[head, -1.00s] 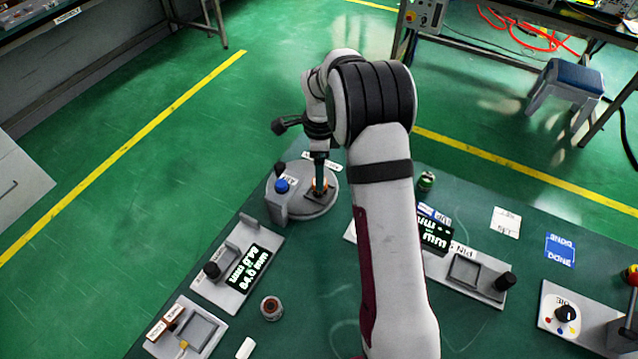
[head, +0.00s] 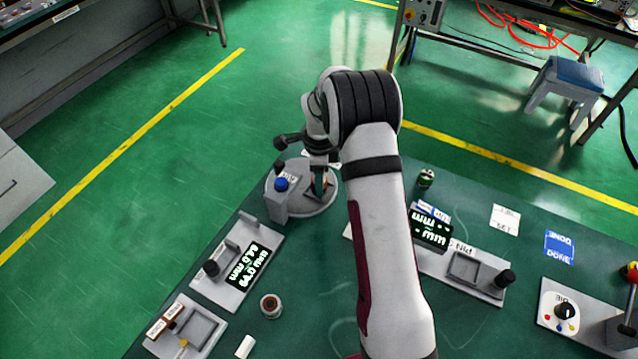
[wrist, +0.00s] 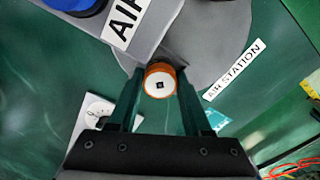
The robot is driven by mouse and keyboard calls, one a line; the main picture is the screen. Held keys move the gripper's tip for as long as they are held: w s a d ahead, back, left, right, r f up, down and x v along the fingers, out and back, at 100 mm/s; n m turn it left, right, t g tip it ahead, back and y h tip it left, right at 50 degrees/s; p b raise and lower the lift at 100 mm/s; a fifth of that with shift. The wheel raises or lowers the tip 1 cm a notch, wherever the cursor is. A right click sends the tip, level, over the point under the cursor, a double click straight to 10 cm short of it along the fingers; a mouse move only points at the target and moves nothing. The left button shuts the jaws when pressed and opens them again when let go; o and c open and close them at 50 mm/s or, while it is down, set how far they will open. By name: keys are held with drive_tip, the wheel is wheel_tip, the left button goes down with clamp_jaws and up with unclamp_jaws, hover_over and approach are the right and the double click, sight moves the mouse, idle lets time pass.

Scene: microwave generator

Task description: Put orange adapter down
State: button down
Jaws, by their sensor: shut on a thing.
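The orange adapter (wrist: 160,82) shows in the wrist view as a short orange ring with a white face and a small dark square hole in its middle. My gripper (wrist: 160,90) has one dark finger on each side of it and is shut on it. In the head view my gripper (head: 319,184) points down over the round grey base of the air station (head: 305,211); the adapter is mostly hidden there. I cannot tell whether the adapter touches the base.
A blue button (head: 281,184) on a grey post stands left of my gripper. A display fixture (head: 243,266), a small round part (head: 271,305) and a tray (head: 188,328) lie nearer.

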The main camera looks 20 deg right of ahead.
drive_tip(key=shift+r, duration=0.15)
drive_tip(key=shift+r, duration=0.3)
drive_tip(key=r, duration=0.2)
drive_tip(key=d+r, duration=0.1)
drive_tip(key=r, duration=0.1)
drive_tip(key=shift+s, duration=0.35)
drive_tip(key=s+d+r, duration=0.6)
drive_tip(key=d, duration=0.2)
drive_tip(key=w+d+f, duration=0.1)
drive_tip(key=w+d, duration=0.2)
drive_tip(key=d, duration=0.3)
drive_tip(key=w+d+f, duration=0.1)
drive_tip(key=w+d, duration=0.1)
drive_tip(key=d, duration=0.5)
drive_tip(key=w+a+f, duration=0.4)
drive_tip(key=w, duration=0.1)
drive_tip(key=w+a+f, duration=0.2)
drive_tip(key=w, duration=0.1)
drive_tip(key=shift+w+a, duration=0.25)
drive_tip(key=shift+w+a+f, duration=0.2)
drive_tip(key=shift+f, duration=1.95)
